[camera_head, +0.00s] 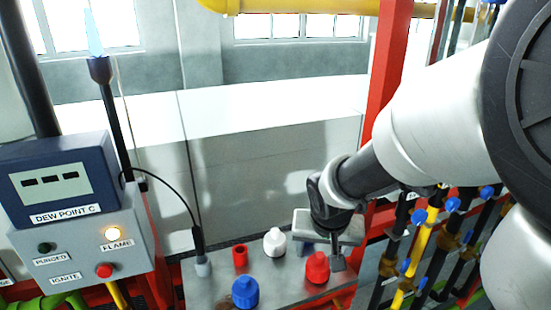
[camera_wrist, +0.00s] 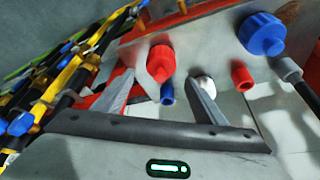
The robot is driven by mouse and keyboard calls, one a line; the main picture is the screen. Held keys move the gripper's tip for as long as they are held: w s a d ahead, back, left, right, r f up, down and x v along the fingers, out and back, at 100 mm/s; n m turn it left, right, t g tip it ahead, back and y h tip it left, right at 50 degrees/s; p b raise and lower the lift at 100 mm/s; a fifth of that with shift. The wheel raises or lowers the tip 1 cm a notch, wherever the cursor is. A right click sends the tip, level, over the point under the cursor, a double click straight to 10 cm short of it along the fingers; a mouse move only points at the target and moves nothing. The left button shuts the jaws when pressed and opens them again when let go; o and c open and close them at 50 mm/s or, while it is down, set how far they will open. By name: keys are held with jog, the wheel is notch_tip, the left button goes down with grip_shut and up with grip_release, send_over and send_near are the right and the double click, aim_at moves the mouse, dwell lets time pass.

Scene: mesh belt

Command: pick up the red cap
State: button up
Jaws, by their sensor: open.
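The red cap (camera_head: 317,267) stands on the grey metal shelf (camera_head: 205,292), at the right end of the row. In the wrist view the ribbed red cap (camera_wrist: 160,62) shows just beyond the fingertips, in the gap between them. My gripper (camera_head: 333,258) is close beside and above the cap in the head view, pointing down. In the wrist view my gripper (camera_wrist: 160,77) has its two fingers wide apart with nothing held. I cannot tell how far the tips are above the cap.
A white cap (camera_head: 275,242), a blue cap (camera_head: 245,292) and a red tube (camera_head: 240,256) stand left of the red cap. A short blue tube (camera_wrist: 167,94) is near it. A control box (camera_head: 85,235) is at left; yellow and black pipes (camera_head: 428,235) are at right.

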aim_at(319, 263)
jog(key=b+x, duration=0.2)
jog(key=x, duration=0.2)
jog(key=b+x, duration=0.4)
jog(key=x, duration=0.1)
jog(key=shift+w+a+f, duration=0.1)
jog(key=shift+f, duration=0.05)
jog(key=shift+c, duration=0.2)
jog(key=c, duration=1)
